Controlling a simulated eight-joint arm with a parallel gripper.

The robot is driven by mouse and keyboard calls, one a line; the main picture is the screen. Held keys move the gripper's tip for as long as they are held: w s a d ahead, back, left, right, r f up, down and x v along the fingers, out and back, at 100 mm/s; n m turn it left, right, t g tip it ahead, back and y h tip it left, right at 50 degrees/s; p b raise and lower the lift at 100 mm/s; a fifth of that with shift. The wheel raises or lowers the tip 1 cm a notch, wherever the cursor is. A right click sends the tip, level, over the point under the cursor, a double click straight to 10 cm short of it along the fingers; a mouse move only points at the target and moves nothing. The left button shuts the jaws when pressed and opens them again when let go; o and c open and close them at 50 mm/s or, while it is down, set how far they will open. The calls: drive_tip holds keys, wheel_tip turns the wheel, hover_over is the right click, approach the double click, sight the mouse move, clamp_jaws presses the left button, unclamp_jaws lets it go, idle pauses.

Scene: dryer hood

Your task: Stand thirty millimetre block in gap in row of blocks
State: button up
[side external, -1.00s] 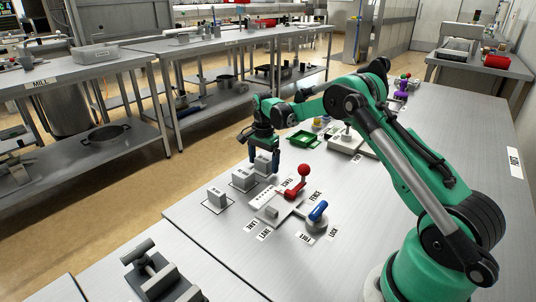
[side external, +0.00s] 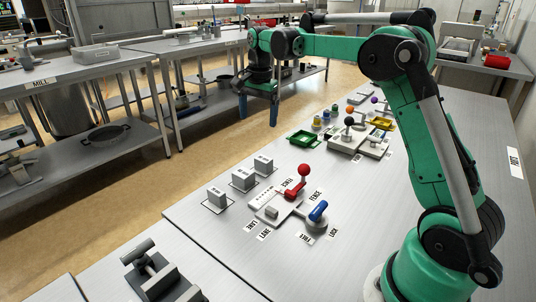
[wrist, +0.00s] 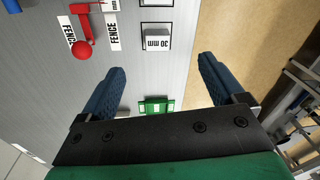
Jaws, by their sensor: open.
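The thirty millimetre block, a grey block marked "30 mm" (wrist: 157,38), stands in a dark outlined square in the wrist view. It appears to be the far block (side external: 264,164) of a row of three in the side view. The middle block (side external: 243,177) and near block (side external: 216,195) stand apart from it, each upright on its outlined spot. My gripper (side external: 258,108) is open and empty, raised well above the table and away from the row. In the wrist view its two blue fingers (wrist: 162,66) are wide apart with nothing between them.
A red-knobbed lever fixture (side external: 303,172) and a blue-handled part (side external: 318,211) stand right of the row. A green tray (side external: 301,139) and several coloured knobs lie farther back. The table's left edge runs close to the row, with open floor beyond.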

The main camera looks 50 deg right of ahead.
drive_tip(key=s+a+r+n+t, duration=0.3)
drive_tip(key=s+a+n, duration=0.4)
drive_tip(key=a+n, duration=0.15)
drive_tip(key=s+a+f+n+t, duration=0.3)
drive_tip(key=s+a+f+n, duration=0.1)
drive_tip(key=s+a+n, duration=0.2)
drive_tip(key=s+n, duration=0.1)
drive_tip(key=s, duration=0.1)
drive_tip(key=shift+s+a+f, duration=0.15)
drive_tip(key=shift+s+f, duration=0.1)
drive_tip(key=shift+s, duration=0.05)
